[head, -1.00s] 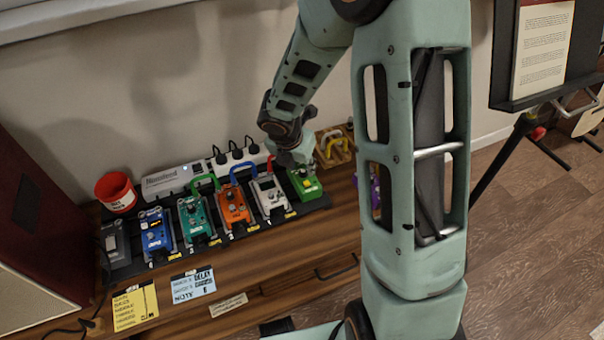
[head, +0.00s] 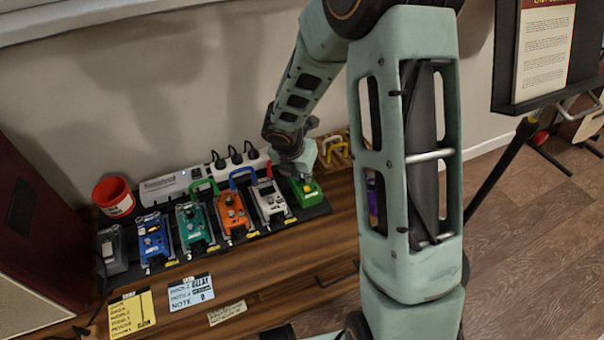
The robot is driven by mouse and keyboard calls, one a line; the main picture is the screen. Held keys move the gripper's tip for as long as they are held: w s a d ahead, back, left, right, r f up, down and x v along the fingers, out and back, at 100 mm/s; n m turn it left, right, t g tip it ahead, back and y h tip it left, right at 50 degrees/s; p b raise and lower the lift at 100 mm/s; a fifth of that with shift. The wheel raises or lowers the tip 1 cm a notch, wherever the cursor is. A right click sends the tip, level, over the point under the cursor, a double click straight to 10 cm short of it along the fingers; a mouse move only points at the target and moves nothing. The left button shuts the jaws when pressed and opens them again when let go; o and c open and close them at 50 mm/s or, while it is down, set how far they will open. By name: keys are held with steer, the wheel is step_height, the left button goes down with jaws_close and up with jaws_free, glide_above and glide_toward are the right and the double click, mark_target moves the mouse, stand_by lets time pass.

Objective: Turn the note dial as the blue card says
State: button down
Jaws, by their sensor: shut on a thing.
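The blue card (head: 192,291) lies on the wooden bench, in front of the pedals. Its handwriting is small; I make out "DELAY" and "NOTE", but the last mark is unclear. The green pedal (head: 309,195) stands at the right end of the row. My gripper (head: 303,174) points down onto the back part of this pedal, shut on what appears to be a dial there. The fingers hide the dial and its setting.
White (head: 268,200), orange (head: 232,211), teal (head: 194,225) and blue (head: 153,240) pedals stand close on the left. A red cup (head: 113,196) and a power strip (head: 200,180) are behind. A yellow card (head: 132,312) lies at the front left.

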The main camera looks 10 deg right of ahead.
steer(key=m+g+p, duration=0.1)
steer(key=m, duration=0.1)
steer(key=m+h+p, duration=0.1)
steer(key=m, duration=0.2)
steer(key=shift+w+a+r+m+g, duration=0.1)
steer(key=shift+w+a+m+g, duration=0.1)
steer(key=shift+m+g, duration=0.15)
steer(key=m+p, duration=0.1)
steer(key=m, duration=0.1)
steer(key=m+g, duration=0.1)
steer(key=m, duration=0.1)
steer(key=m+g+h+p, duration=0.1)
steer(key=m, duration=0.1)
steer(key=shift+w+p, duration=0.25)
steer(key=shift+p, duration=0.1)
steer(key=shift+m+g, duration=0.25)
steer(key=c, duration=1.9)
jaws_free()
